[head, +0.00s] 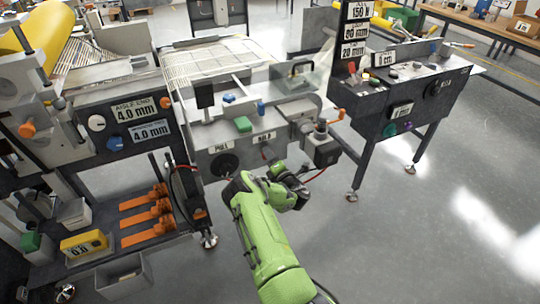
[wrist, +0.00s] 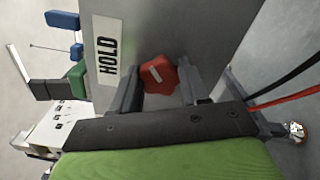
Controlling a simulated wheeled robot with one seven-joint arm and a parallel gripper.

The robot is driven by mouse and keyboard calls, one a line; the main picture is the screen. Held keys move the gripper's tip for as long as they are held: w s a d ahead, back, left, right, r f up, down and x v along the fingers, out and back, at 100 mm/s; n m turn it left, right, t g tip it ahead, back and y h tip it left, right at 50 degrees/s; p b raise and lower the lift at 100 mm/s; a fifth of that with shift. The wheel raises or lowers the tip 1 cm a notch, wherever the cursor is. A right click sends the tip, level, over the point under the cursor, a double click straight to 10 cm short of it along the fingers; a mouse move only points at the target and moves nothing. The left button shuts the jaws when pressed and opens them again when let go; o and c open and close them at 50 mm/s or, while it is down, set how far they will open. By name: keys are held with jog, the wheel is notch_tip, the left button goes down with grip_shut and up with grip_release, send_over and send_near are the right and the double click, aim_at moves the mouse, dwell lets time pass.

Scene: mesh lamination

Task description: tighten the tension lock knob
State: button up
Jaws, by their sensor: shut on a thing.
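The tension lock knob is a red lobed knob (wrist: 158,74) with a pale bar mark on its face, on the grey front panel (wrist: 195,30) beside the HOLD label (wrist: 108,50). My gripper (wrist: 160,82) has one dark finger on each side of the knob and is shut on it. In the head view my gripper (head: 274,168) is at the panel just below the HOLD label (head: 264,137). The knob is small there, and the finger contact is hard to make out.
A black round knob (head: 224,165) is on the same panel, left of my gripper. A grey motor-like block (head: 321,148) juts out close on the right. A green block (head: 243,124) is on the ledge above. Open floor (head: 390,240) is at the right.

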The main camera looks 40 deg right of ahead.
jog(key=shift+s+f+m+p, duration=0.15)
jog(key=shift+m+p, duration=0.45)
jog(key=shift+m, duration=1.4)
jog(key=shift+w+f+m+p, duration=0.1)
jog(key=shift+m+p, duration=0.5)
jog(key=shift+m, duration=1.7)
jog(key=o, duration=1.1)
jog(key=shift+c, duration=0.2)
jog(key=shift+s, duration=0.1)
jog(key=p+v, duration=1.3)
jog(key=v, duration=0.2)
jog(key=shift+s, duration=0.3)
